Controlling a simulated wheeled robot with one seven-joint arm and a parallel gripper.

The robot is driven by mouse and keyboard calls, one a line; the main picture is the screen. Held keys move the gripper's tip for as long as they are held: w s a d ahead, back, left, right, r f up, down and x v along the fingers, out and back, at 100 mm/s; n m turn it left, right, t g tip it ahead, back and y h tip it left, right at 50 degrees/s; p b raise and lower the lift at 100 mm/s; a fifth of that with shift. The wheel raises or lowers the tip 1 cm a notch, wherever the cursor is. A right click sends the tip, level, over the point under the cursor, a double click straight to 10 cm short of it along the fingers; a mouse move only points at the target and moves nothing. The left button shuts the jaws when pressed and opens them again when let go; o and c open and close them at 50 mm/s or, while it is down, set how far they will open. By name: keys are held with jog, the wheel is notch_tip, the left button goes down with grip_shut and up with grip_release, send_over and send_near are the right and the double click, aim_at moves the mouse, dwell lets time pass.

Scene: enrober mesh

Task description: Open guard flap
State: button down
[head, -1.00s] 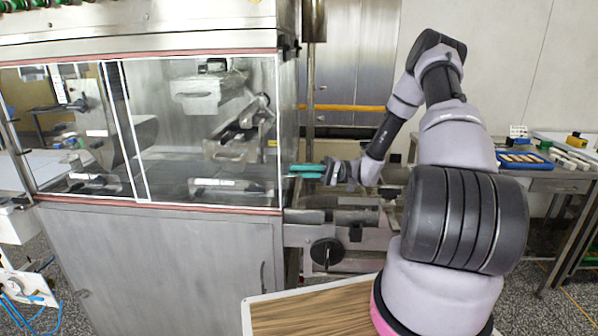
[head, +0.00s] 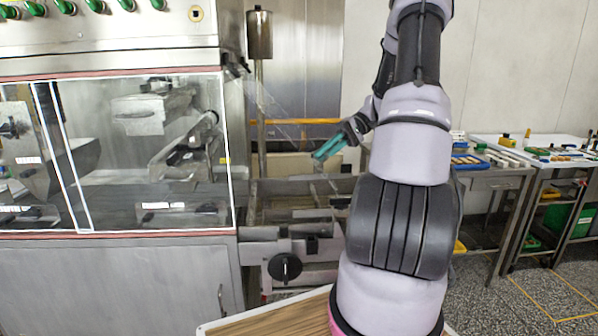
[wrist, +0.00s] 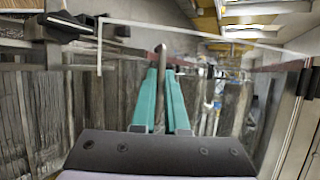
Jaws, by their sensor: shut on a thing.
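The guard flap (head: 280,122) is a clear panel at the right end of the enrober's clear housing. Its top is by the housing's upper corner, and it slants outward and down to the right, tilted away from the opening. My gripper (head: 318,156) is at its lower outer edge, with teal fingers. In the wrist view my gripper (wrist: 161,72) has its fingertips closed on a thin metal bar handle (wrist: 161,54), and the flap's pale edge line runs across the top. The flap is see-through, so its exact outline is hard to tell.
The enrober's glazed housing (head: 150,150) stands at left. A metal conveyor frame with a black knob (head: 285,267) lies below the flap. A wooden-topped table (head: 270,322) is in front. Benches with trays (head: 540,150) stand at right. Floor shows clear at lower right.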

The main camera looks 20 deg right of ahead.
jog(key=s+d+r+m+h, duration=0.1)
jog(key=d+r+h, duration=0.2)
jog(key=r, duration=0.6)
jog(key=s+d+r+g+h, duration=0.1)
jog(key=d+r+h, duration=0.3)
jog(key=r, duration=0.6)
jog(key=shift+s+d+r+m, duration=0.3)
jog(key=shift+s+d+m, duration=0.15)
jog(key=shift+d, duration=0.5)
jog(key=c, duration=1.2)
grip_release()
jog(key=shift+c, duration=0.2)
